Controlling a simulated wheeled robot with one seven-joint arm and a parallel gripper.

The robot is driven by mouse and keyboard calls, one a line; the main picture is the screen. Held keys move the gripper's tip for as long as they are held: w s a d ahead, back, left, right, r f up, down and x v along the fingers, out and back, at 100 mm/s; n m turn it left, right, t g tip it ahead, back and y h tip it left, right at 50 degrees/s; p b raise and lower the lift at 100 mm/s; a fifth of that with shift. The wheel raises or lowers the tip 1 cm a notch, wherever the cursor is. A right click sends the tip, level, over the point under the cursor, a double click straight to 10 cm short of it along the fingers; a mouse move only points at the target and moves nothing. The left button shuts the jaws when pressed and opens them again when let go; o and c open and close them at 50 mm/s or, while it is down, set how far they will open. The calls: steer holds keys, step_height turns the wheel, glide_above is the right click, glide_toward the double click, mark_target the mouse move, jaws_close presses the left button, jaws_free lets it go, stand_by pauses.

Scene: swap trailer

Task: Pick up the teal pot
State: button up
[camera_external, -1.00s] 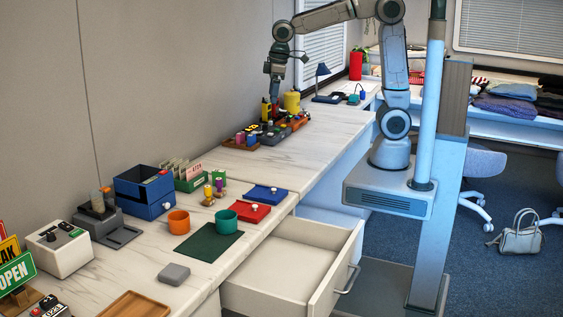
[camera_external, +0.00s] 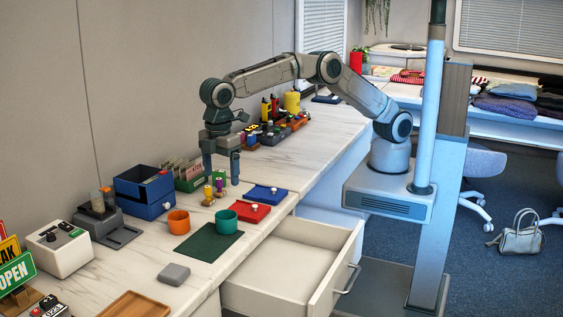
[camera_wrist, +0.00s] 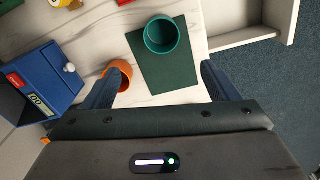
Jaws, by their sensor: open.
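The teal pot (camera_external: 226,222) stands upright on the dark green mat (camera_external: 207,243) at its upper right part. In the wrist view the teal pot (camera_wrist: 161,35) shows from above, its rim open and empty, on the green mat (camera_wrist: 166,73). My gripper (camera_external: 222,183) is open and empty, pointing down above the counter behind the pot. In the wrist view the fingers of my gripper (camera_wrist: 160,85) are spread wide, with the pot beyond them and between their lines. The pot is apart from both fingers.
An orange pot (camera_external: 178,222) stands just left of the mat; in the wrist view it is partly behind a finger. A blue box (camera_external: 144,193), small coloured figures and red and blue trays (camera_external: 252,213) stand nearby. An open drawer (camera_external: 288,270) juts out in front of the counter.

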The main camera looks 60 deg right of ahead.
glide_above(226, 215)
steer(key=s+a, duration=0.1)
steer(key=a, duration=0.2)
step_height(226, 215, down, 9)
steer(key=shift+d+r, duration=0.1)
steer(key=shift+r, duration=0.1)
steer(key=shift+s+d+f, duration=0.1)
steer(key=shift+s+f, duration=0.05)
steer(key=shift+f, duration=1.15)
steer(key=shift+s+d+f, duration=0.1)
steer(key=shift+f, duration=1.2)
steer(key=c, duration=1.1)
